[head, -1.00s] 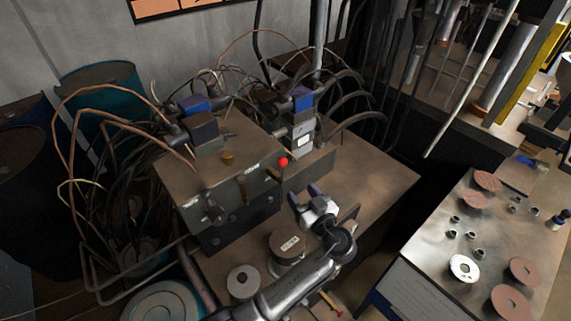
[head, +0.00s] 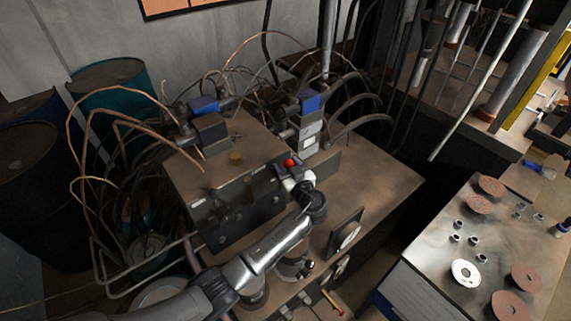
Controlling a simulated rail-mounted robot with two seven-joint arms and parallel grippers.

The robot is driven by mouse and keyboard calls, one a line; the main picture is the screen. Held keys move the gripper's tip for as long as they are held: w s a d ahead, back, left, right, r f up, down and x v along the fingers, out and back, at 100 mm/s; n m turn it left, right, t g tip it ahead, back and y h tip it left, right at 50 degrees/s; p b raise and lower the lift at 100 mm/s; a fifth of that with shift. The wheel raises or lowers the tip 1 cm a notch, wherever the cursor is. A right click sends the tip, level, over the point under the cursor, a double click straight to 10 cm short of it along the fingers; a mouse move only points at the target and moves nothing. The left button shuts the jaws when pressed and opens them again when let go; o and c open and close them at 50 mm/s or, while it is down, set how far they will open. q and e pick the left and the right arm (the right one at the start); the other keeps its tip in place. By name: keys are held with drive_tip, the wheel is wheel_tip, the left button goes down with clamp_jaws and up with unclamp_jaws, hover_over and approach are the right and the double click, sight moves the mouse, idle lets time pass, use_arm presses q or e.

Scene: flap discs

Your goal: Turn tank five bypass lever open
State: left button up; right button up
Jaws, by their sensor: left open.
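A dark metal hydraulic block (head: 235,195) stands on a brown-topped bench. A lever with a red ball knob (head: 290,162) stands at its right front corner, beside a small pale label. I cannot read the label, so I cannot tell whether this is the tank five lever. My left gripper (head: 285,173) is open, right at the red knob in the picture. Its white body hides the lever's lower part. I cannot tell whether the fingers touch the lever. My right gripper is out of view.
Valves with blue coils (head: 203,104) and many hoses crowd the block's top and back. A steel table (head: 425,245) at right holds flap discs (head: 479,204) and small fittings. The bench top right of the block is clear.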

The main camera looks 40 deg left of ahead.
use_arm(q)
drive_tip(key=shift+w+a, duration=0.15)
drive_tip(key=shift+a, duration=0.2)
drive_tip(key=shift+c, duration=0.4)
clamp_jaws()
